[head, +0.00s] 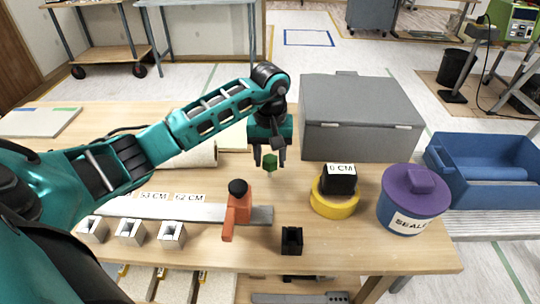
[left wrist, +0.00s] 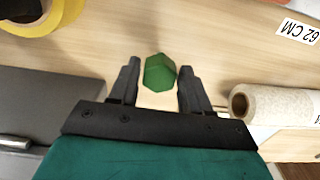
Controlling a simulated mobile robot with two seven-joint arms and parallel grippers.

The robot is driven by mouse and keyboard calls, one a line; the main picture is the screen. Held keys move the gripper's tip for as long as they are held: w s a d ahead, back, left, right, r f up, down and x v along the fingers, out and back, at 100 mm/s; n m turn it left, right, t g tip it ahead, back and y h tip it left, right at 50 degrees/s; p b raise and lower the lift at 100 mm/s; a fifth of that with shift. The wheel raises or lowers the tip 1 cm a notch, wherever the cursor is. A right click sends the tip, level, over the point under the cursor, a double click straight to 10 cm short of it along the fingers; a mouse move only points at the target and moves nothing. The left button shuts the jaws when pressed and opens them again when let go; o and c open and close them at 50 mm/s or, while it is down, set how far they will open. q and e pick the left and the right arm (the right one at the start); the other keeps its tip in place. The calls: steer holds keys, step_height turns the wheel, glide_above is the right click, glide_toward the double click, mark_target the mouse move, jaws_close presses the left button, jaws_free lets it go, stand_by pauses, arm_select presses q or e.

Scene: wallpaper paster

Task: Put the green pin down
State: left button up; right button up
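The green pin (head: 270,161) is at my left gripper (head: 270,163), between its two fingertips, over the back middle of the wooden table (head: 330,255). In the left wrist view the pin (left wrist: 159,72) shows a green faceted end, with a pale part behind it that fills the space between the fingers of the left gripper (left wrist: 158,80). The fingers appear shut on it. The gripper points down, and the height of the pin above the table is hard to tell. My right gripper is not in view.
A grey case (head: 360,125) stands close right of the gripper. A yellow tape roll (head: 334,207), a purple-lidded tub (head: 411,208) and a black square holder (head: 291,241) are nearer. An orange tool (head: 237,212) stands by a metal ruler (head: 262,215). A paper roll (head: 200,155) lies left.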

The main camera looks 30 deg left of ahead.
mark_target(270, 159)
arm_select(q)
steer(key=shift+o, duration=1.2)
steer(key=shift+r, duration=0.1)
steer(key=shift+r, duration=0.3)
step_height(270, 159, up, 12)
steer(key=p, duration=0.1)
steer(key=shift+f, duration=0.25)
